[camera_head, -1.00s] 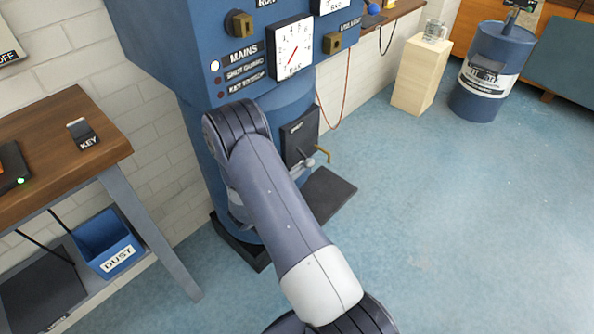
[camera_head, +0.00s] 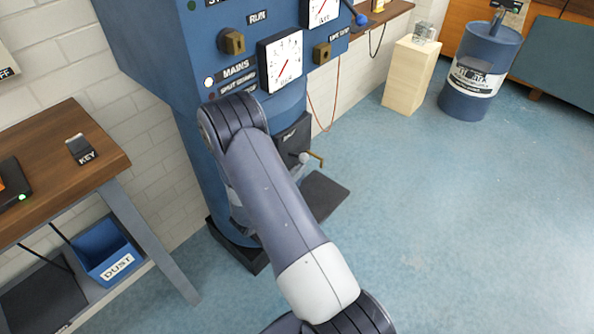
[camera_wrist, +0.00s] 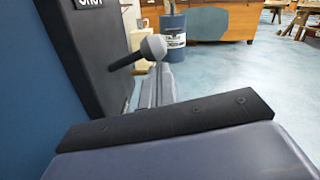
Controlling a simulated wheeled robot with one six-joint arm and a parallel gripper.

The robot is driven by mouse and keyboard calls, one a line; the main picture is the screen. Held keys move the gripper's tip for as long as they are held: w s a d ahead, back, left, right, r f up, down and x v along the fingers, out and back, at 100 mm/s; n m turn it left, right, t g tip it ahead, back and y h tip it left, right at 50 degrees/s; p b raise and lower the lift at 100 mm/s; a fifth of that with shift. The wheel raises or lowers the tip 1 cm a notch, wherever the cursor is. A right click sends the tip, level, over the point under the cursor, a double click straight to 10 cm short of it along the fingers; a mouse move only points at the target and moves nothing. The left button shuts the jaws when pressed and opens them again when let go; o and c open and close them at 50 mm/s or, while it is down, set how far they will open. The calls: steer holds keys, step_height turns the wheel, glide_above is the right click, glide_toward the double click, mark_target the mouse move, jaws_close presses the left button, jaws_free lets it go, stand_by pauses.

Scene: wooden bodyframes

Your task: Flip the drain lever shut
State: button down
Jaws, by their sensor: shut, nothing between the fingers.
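A lever with a grey ball knob (camera_head: 304,158) sticks out from the dark panel (camera_head: 291,138) low on the blue machine. I see no readable drain label on either. In the wrist view, the ball knob (camera_wrist: 153,47) on its dark rod stands out from the black panel (camera_wrist: 85,45), whose label looks like "SHOT". My gripper (camera_wrist: 157,72) is shut and empty. Its tips appear just below and beyond the knob; I cannot tell whether they touch.
A wooden bench (camera_head: 55,165) with a blue dust bin (camera_head: 108,250) under it stands at left. A dark plate (camera_head: 323,196) lies at the machine's foot. A wooden block (camera_head: 408,80) and a blue drum (camera_head: 480,75) stand behind. The floor at right is clear.

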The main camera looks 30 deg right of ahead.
steer(key=shift+r+n, duration=0.6)
steer(key=shift+r, duration=0.2)
